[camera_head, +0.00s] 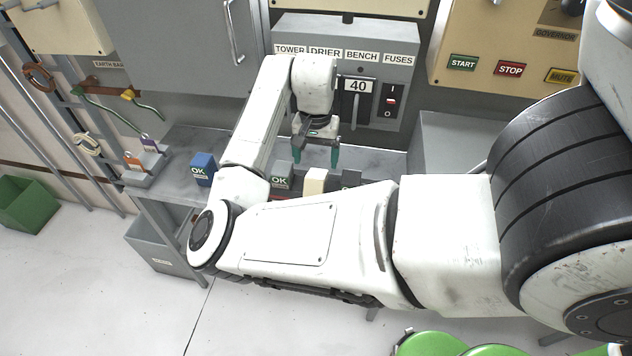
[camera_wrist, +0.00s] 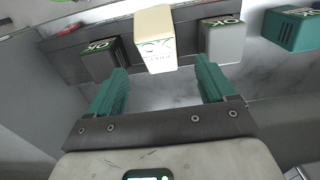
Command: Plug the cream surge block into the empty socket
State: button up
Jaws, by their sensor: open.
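The cream surge block (camera_head: 315,181) stands between a grey OK block (camera_head: 281,176) and a dark block (camera_head: 350,180). In the wrist view the cream block (camera_wrist: 155,38) rises higher than the blocks beside it, at a dark rail; I cannot tell whether it is seated. My gripper (camera_head: 316,156) is open, with its green fingers pointing down behind the blocks. In the wrist view its fingers (camera_wrist: 163,86) are spread, with the cream block ahead of the gap, apart from both. I cannot make out an empty socket; my arm hides part of the rail.
A blue OK block (camera_head: 203,168) stands apart on the grey bench (camera_head: 187,140). A grey panel (camera_head: 345,45) with a lever and red switch rises behind my gripper. Small padlock-like items (camera_head: 142,160) sit at the bench's left end. Marble bench top behind the rail is clear.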

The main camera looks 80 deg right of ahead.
aim_at(316, 175)
jog(key=f, duration=0.3)
jog(key=shift+s+a+f+p, duration=0.1)
jog(key=shift+a+f+p, duration=0.2)
jog(key=shift+p, duration=0.1)
jog(key=shift+f, duration=0.6)
jog(key=shift+c, duration=0.4)
